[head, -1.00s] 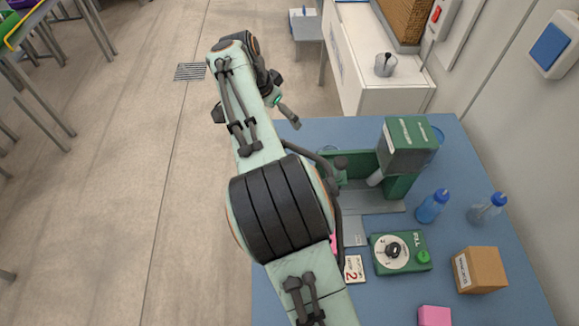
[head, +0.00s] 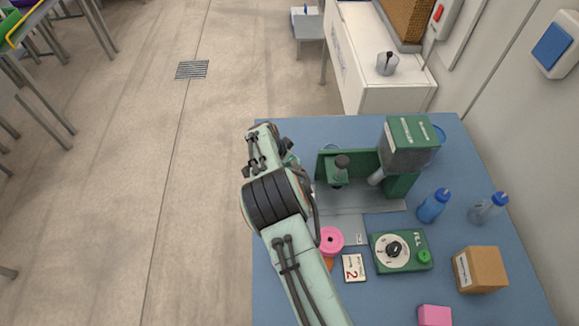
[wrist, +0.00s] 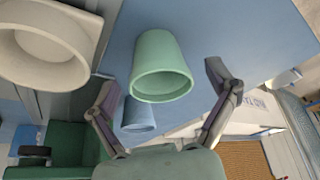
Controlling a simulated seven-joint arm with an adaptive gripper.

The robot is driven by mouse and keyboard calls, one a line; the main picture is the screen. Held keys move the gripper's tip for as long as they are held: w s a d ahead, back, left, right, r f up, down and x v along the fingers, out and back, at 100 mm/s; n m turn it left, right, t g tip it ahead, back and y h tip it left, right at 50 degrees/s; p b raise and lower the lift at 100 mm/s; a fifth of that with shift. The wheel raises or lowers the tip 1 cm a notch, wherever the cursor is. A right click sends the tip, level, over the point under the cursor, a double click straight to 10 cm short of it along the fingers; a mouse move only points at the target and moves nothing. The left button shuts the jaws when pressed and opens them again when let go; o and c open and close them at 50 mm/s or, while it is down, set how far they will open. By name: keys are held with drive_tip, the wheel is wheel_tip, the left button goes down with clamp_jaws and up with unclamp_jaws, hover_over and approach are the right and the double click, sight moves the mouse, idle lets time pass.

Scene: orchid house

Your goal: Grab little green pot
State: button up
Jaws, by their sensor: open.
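A small pale green pot (wrist: 165,65) shows in the wrist view, its open rim turned toward the camera. It stands out against the blue tabletop, ahead of my gripper (wrist: 160,82). The gripper's two dark fingers are spread wide, one on each side of the pot in the picture, with nothing held. I cannot tell how far the pot is from the fingertips. In the head view I cannot make out the green pot; my arm covers the table's left part.
A blue cup (wrist: 138,116) is just beyond the left finger, and a large cream pot (wrist: 45,45) is at upper left. In the head view, a green machine (head: 409,133), a pink ring (head: 331,240), a dial box (head: 401,252), bottles (head: 433,206) and a cardboard box (head: 481,269) crowd the right side.

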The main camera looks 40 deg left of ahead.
drive_tip(key=c, duration=1)
drive_tip(key=shift+c, duration=0.2)
